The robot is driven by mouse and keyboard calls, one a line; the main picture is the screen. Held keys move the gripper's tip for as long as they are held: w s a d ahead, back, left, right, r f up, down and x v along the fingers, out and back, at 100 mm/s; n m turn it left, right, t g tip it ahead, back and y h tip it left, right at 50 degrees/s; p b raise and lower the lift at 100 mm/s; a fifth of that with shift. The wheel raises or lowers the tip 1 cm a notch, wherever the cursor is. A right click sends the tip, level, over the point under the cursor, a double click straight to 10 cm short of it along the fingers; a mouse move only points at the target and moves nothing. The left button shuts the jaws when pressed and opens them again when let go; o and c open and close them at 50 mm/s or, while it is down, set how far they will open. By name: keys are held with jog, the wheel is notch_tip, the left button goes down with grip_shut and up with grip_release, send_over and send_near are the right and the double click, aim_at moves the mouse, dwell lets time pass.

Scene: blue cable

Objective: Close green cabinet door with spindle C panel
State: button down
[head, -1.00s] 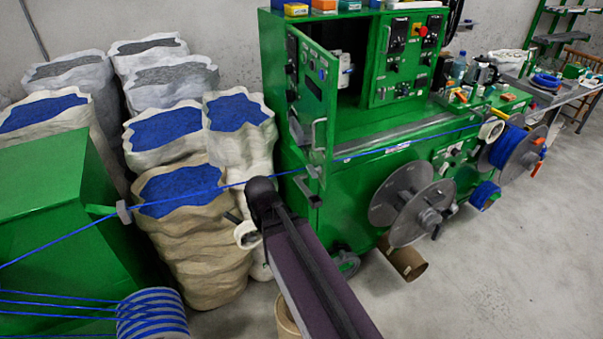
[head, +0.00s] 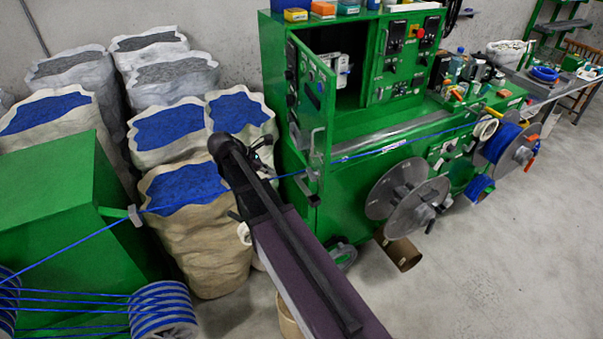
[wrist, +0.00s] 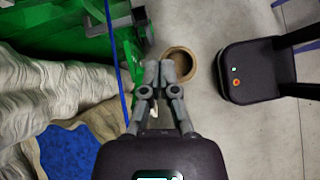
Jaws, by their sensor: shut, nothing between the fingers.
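The green cabinet door (head: 313,98) with dark control knobs stands open at the left end of the green machine, in the head view. It swings toward me, and the cabinet's dark inside (head: 346,65) shows behind it. A pale handle (head: 317,142) sits near the door's lower free edge. My gripper (wrist: 168,68) is shut and empty in the wrist view, pointing at the floor. In the head view my gripper (head: 262,150) is small and partly hidden by my arm, left of the door and apart from it. I cannot read the spindle C label.
A blue cable (head: 380,152) runs across the machine front, passing close to my arm. Sacks of blue granules (head: 183,185) stand left of my arm. Large grey reels (head: 408,194) stick out of the machine. Open floor (head: 490,270) lies at the right.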

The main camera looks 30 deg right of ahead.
jog(key=shift+w+r+n, duration=0.3)
jog(key=shift+r, duration=0.05)
jog(key=shift+d+f, duration=0.15)
jog(key=s+d+f+b, duration=0.1)
jog(key=d+f+b, duration=0.5)
jog(key=d, duration=0.4)
jog(key=shift+s+d+f+b, duration=0.15)
jog(key=shift+d+f+b, duration=0.25)
jog(key=shift+b, duration=0.1)
dwell(0.3)
dwell(0.5)
